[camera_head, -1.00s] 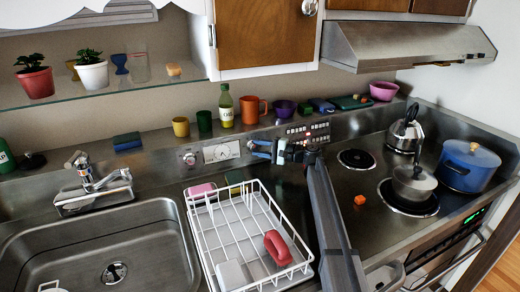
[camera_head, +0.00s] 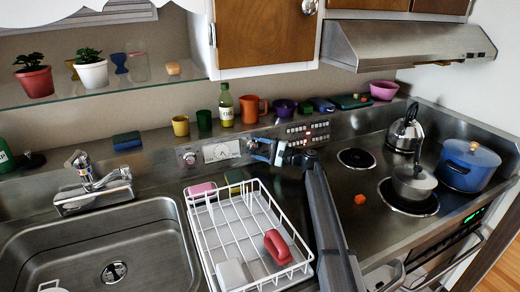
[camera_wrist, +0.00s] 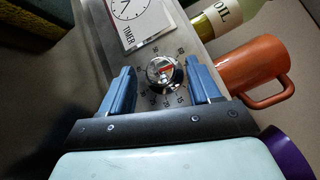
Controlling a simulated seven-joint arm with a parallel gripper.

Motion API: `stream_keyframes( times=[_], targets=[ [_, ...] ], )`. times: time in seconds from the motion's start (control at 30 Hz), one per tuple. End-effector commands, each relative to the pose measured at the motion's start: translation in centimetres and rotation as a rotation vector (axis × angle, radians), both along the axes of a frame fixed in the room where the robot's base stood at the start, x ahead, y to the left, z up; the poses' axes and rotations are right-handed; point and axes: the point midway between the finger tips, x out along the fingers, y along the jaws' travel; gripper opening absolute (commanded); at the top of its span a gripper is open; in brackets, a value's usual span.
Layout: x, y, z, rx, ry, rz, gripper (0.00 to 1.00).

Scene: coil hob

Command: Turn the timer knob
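My gripper (camera_wrist: 160,67) is open, with one blue finger on either side of the knob and a gap visible on both sides. In the head view my gripper (camera_head: 261,150) is at the panel just right of the dial and largely hides the knob.
An orange mug (camera_wrist: 255,70) and an oil bottle (camera_wrist: 222,20) stand close to the right of my gripper in the wrist view. Another knob (camera_head: 189,158) is left of the dial. A white dish rack (camera_head: 205,235) stands in front of the panel.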

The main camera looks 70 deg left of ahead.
Motion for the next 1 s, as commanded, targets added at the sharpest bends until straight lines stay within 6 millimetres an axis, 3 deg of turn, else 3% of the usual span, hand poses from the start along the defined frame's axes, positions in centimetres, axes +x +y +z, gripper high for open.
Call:
stream_keyframes(
  times=[0.43, 1.0],
  targets=[
    [1.0, -1.2, 0.0, 0.002, 0.001, 0.0, 0.61],
    [8.2, -8.3, -0.5, 0.002, 0.0, 0.001, 0.61]
  ],
)
